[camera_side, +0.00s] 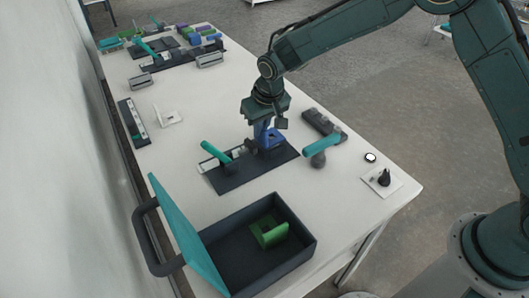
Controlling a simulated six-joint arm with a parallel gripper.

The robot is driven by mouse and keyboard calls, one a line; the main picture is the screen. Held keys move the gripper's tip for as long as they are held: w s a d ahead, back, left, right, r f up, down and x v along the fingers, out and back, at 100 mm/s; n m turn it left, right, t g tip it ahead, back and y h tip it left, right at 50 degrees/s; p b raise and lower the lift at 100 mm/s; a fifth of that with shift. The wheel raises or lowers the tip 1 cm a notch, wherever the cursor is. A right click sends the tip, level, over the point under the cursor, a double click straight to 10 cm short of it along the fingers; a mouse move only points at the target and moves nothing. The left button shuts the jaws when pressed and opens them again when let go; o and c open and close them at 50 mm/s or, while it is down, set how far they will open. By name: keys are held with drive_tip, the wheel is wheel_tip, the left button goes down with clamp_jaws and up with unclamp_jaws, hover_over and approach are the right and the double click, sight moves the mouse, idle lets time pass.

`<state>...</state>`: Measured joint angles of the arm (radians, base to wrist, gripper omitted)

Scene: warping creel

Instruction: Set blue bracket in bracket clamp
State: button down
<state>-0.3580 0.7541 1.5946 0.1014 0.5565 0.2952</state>
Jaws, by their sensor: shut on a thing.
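The blue bracket (274,138) is in my gripper (265,126), which points down and is shut on it. The bracket is over the right part of the bracket clamp, a dark base plate (241,182) with a teal lever handle (214,152) at its left. The bracket looks very low, at or just above the clamp. I cannot tell whether it touches or is seated. The fingertips and part of the bracket's upper side are hard to make out.
An open dark box (308,245) with a raised teal lid (178,232) holds a green bracket (268,234). Right of the clamp are a teal-handled tool (322,146) and a dark block (318,122). A white bracket (168,118) lies left; the table between is clear.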

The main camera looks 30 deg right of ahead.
drive_tip(key=shift+f, duration=0.65)
idle(1.2)
drive_tip(key=c, duration=1.2)
unclamp_jaws()
drive_tip(key=shift+r, duration=0.1)
drive_tip(key=shift+v, duration=3.4)
drive_tip(key=shift+s, duration=0.1)
drive_tip(key=v, duration=1.4)
